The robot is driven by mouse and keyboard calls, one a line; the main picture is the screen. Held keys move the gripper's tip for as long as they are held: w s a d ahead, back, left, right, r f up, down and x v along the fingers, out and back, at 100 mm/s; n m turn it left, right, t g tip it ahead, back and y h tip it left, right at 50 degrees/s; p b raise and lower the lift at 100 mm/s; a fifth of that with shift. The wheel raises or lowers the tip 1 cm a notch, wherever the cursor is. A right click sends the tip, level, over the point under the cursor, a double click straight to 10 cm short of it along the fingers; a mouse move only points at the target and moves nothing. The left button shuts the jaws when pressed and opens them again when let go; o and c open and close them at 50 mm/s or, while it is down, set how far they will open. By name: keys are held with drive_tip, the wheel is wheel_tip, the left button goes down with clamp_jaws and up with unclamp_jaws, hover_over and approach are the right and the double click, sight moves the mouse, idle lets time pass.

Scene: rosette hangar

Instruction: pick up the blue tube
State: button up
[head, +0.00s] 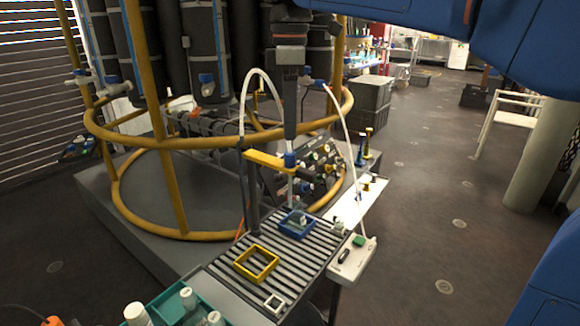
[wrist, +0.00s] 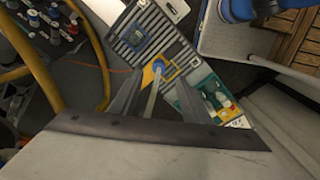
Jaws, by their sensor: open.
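The blue tube (head: 291,159) shows as a blue top with a pale grey body below it, held upright at the end of a yellow bracket above the slatted bench. Its blue top also shows in the wrist view (wrist: 158,66), at the yellow bracket. My gripper (head: 289,146) points down from above, its dark fingers right over the blue top. In the wrist view, my gripper (wrist: 160,79) is open, with one finger on each side of the tube. Whether the fingers touch it I cannot tell.
A teal tray (head: 168,308) with white-capped bottles is at the front. A yellow-railed rig (head: 185,142) stands behind. A white hose arches near the bracket.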

sight(290, 153)
drive_tip(key=shift+w+f, duration=0.1)
drive_tip(key=shift+f, duration=3.1)
drive_tip(key=c, duration=1)
